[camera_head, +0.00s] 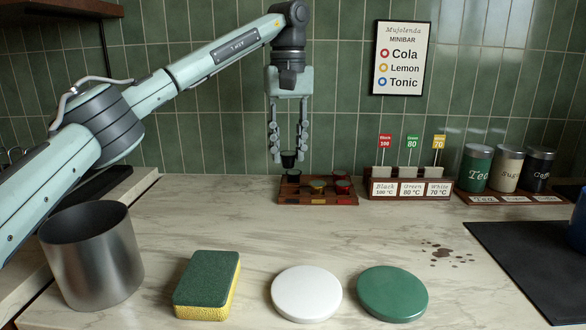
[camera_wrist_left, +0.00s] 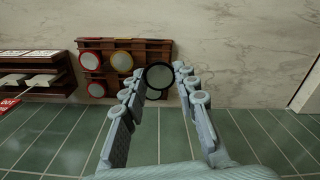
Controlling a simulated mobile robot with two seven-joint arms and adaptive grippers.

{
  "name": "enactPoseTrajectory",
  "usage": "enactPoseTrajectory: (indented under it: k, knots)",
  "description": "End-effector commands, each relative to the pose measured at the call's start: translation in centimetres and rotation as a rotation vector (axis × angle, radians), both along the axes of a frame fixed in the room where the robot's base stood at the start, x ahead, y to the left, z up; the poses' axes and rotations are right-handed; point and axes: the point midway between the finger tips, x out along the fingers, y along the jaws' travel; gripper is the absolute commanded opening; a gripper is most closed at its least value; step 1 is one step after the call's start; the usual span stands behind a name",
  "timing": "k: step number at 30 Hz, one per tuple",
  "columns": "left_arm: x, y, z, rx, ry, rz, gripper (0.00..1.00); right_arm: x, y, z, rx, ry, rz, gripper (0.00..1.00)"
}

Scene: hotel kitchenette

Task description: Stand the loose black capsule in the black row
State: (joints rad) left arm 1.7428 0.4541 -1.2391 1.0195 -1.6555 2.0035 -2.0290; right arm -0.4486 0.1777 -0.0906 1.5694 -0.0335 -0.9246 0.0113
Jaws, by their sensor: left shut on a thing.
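My left gripper (camera_head: 289,150) points down over the back left of the wooden capsule rack (camera_head: 318,200). It is shut on a small black capsule (camera_head: 289,160), which looks upright and held above the rack. The left wrist view shows the held capsule's round lid (camera_wrist_left: 159,76) between the fingertips (camera_wrist_left: 158,84). It partly covers the rack (camera_wrist_left: 145,46) and another dark capsule below it. In the head view a black capsule (camera_head: 293,177) stands in the rack's left part, with a yellow capsule (camera_head: 318,186) and a red capsule (camera_head: 342,188) to its right. My right gripper is not in view.
A tea-bag box with signs (camera_head: 410,188) stands right of the rack, then canisters (camera_head: 507,168). In front lie a sponge (camera_head: 207,285), a white disc (camera_head: 306,293) and a green disc (camera_head: 392,292). A metal bin (camera_head: 92,255) stands left. The counter's middle is clear.

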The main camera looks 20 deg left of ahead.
Motion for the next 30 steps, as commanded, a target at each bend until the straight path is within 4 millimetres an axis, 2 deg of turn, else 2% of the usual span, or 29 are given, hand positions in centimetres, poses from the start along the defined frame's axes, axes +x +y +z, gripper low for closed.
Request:
enactPoseTrajectory:
  k: [3, 8, 15, 20, 30]
  knots:
    - [1.0, -0.6, -0.6, -0.001, 0.001, 0.0, 0.2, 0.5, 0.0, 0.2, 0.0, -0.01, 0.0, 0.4]
    - [1.2, -0.6, -1.6, 0.0, 0.001, 0.0, 0.2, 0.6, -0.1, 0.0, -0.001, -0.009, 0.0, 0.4]
    - [1.2, -0.6, -4.7, 0.0, 0.0, 0.001, 0.2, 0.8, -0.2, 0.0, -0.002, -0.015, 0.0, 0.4]
    - [1.2, -0.6, -4.7, 0.0, -0.002, 0.001, 0.2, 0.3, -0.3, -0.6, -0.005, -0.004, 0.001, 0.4]
    - [1.1, -0.6, -5.5, 0.001, 0.001, 0.0, 0.2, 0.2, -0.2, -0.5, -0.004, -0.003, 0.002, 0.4]
